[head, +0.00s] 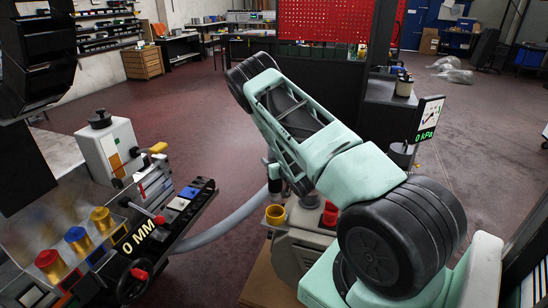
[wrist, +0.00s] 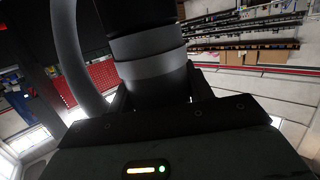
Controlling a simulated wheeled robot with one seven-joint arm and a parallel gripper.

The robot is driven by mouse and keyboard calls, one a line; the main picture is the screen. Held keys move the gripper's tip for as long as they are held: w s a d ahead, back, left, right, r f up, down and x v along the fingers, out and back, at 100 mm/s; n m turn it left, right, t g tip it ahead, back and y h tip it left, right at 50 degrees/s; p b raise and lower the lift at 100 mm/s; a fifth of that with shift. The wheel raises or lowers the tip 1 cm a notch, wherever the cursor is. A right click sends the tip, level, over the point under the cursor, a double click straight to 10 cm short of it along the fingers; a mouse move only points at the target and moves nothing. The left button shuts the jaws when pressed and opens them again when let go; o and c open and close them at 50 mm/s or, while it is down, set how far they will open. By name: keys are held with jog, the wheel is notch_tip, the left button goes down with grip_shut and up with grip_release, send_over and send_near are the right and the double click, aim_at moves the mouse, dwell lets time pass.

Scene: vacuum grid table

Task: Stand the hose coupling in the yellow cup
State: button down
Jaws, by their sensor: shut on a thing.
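The yellow cup (head: 275,215) stands on the grey bench unit in the head view. My gripper shows in the wrist view (wrist: 152,98), shut on the hose coupling (wrist: 150,68), a dark cylinder with grey bands. In the head view the coupling (head: 274,183) is a small dark and grey shape just above the cup, partly covered by my arm. A grey hose (head: 232,223) runs from near it down to the left. I cannot tell whether the coupling touches the cup. The cup is outside the wrist view.
A red part (head: 330,214) stands right of the cup on the grey unit (head: 300,250). At the left is a machine with red, blue and gold cylinders (head: 78,240) and a "0 MM" sign (head: 138,238). A "0 kPa" gauge sign (head: 428,118) stands at the right.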

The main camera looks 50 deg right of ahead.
dwell(0.4)
jog(key=shift+f+b, duration=0.2)
jog(key=shift+b, duration=0.1)
jog(key=shift+f+b, duration=2.2)
jog(key=shift+f, duration=0.5)
jog(key=shift+f+b, duration=0.35)
jog(key=shift+b, duration=0.1)
jog(key=c, duration=0.5)
grip_release()
jog(key=shift+a, duration=0.1)
jog(key=shift+s, duration=0.15)
jog(key=b+v, duration=0.1)
jog(key=v, duration=1.6)
jog(key=shift+s+a+r, duration=0.1)
